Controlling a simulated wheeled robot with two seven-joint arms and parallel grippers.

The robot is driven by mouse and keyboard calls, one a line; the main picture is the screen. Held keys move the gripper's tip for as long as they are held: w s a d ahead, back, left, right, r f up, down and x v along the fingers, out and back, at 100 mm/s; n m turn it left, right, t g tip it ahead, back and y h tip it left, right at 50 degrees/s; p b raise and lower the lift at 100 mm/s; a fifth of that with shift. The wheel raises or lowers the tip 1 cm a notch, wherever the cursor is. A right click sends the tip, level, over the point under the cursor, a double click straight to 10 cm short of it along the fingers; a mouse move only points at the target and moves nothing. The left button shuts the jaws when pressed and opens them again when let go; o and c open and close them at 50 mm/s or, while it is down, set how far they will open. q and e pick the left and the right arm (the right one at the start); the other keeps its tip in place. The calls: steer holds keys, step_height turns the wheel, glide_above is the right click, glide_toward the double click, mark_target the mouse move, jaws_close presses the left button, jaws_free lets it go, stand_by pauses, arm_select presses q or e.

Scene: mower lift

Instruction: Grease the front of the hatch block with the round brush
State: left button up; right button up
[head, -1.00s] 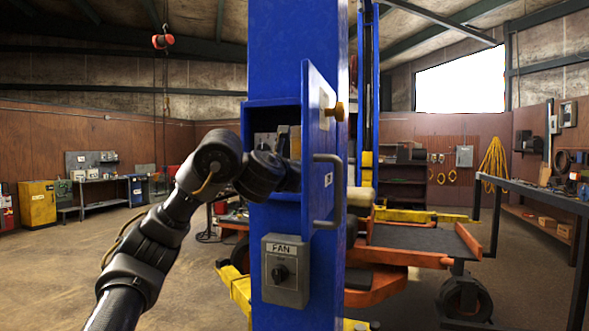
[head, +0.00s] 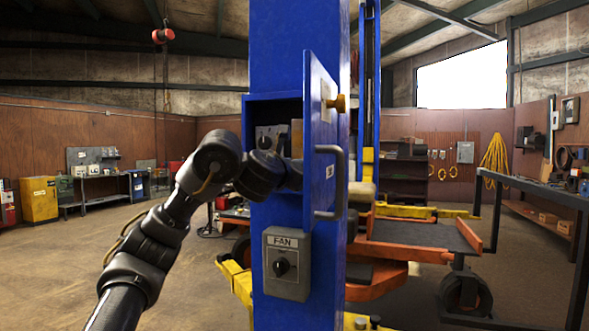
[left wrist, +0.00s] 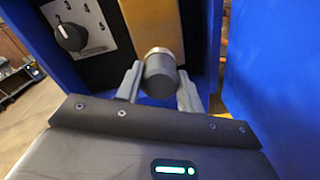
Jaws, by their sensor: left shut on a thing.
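The hatch block is a tan upright block inside the open hatch of the blue post. It shows in the left wrist view (left wrist: 152,25) and partly in the head view (head: 297,139). My left gripper (left wrist: 160,88) is shut on the round brush (left wrist: 160,76), a thick dark grey cylinder with a pale rim at its far end. The brush end is in front of the block and overlaps it; I cannot tell whether it touches. In the head view my left forearm reaches into the hatch, and the open door hides part of the opening. My right gripper is out of view.
The blue hatch door (head: 321,120), with a bar handle (head: 340,185), stands open to the right of the opening. A panel with a dial (left wrist: 70,37) is left of the block. A FAN switch box (head: 286,265) is below the hatch. The floor at left is clear.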

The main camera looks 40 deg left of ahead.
arm_select(q)
steer(key=shift+r+p, duration=0.55)
steer(key=shift+r, duration=0.55)
steer(key=shift+r+p, duration=1.6)
steer(key=shift+r, duration=0.2)
steer(key=shift+c, duration=0.3)
steer(key=shift+w, duration=0.1)
step_height(320, 180, up, 4)
steer(key=p, duration=0.3)
steer(key=shift+f, duration=0.2)
steer(key=shift+c, duration=0.5)
